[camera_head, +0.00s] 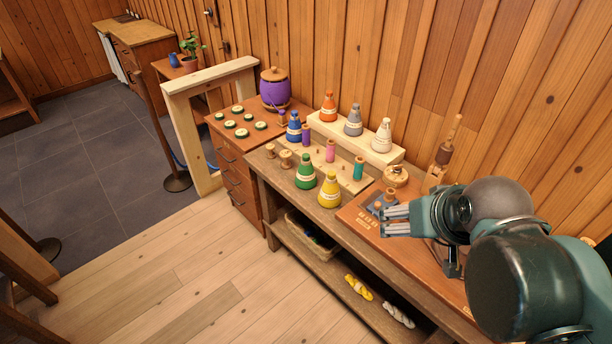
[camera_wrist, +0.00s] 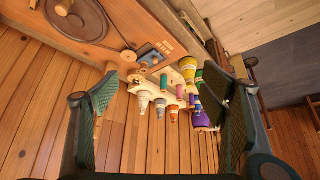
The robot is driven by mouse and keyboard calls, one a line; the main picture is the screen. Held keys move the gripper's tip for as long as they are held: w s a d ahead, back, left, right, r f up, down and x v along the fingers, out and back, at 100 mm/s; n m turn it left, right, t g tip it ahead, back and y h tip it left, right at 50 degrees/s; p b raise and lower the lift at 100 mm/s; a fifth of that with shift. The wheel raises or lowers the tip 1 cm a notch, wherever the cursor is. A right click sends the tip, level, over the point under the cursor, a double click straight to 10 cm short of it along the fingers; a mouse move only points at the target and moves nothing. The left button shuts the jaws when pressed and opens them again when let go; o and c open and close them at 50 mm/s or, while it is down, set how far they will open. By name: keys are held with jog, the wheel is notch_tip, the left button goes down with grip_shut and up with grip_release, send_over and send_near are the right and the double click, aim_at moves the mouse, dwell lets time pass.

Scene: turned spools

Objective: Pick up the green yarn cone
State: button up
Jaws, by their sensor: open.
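The green yarn cone (camera_head: 306,172) stands upright on the wooden bench, left of the yellow cone (camera_head: 329,190), with a pale label band around it. In the wrist view the green cone (camera_wrist: 199,76) is small and partly hidden beside the yellow cone. My gripper (camera_head: 396,219) is to the right of the green cone, over the right part of the bench and well apart from it. In the wrist view its two fingers are wide apart with nothing held between them (camera_wrist: 172,85).
Blue (camera_head: 294,127), orange (camera_head: 329,107), grey (camera_head: 353,120) and cream (camera_head: 382,135) cones stand behind, some on a pale raised block. Pink (camera_head: 331,151) and teal (camera_head: 358,168) spools stand close by. A purple pot (camera_head: 274,89) is at the back left. The floor in front is clear.

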jog(key=w+a+r+n+g, duration=0.1)
jog(key=w+a+r+n, duration=0.15)
jog(key=w, duration=0.45)
jog(key=n+g, duration=0.4)
jog(key=n, duration=0.8)
send_over(306, 155)
jog(key=s+d, duration=0.8)
jog(key=s, duration=0.1)
notch_tip(306, 155, down, 11)
jog(key=w+a+f+n, duration=0.1)
jog(key=w+a+f, duration=0.1)
jog(key=f, duration=0.3)
jog(key=w+a+f+n+g, duration=0.1)
jog(key=w+a+f+n, duration=0.1)
jog(key=w+a+f, duration=0.1)
jog(key=w+a+f+n+g, duration=0.1)
jog(key=w+a+f+n, duration=0.1)
jog(key=f, duration=0.5)
jog(key=shift+w+a+p, duration=0.15)
jog(key=shift+w+a, duration=0.05)
jog(key=shift+w, duration=0.25)
jog(key=shift+w+a+p, duration=0.15)
jog(key=shift+w+a, duration=0.05)
jog(key=shift+w, duration=0.25)
jog(key=shift+w+a+f, duration=0.1)
jog(key=shift+a+f, duration=0.05)
jog(key=shift+f, duration=0.15)
jog(key=shift+f, duration=1.3)
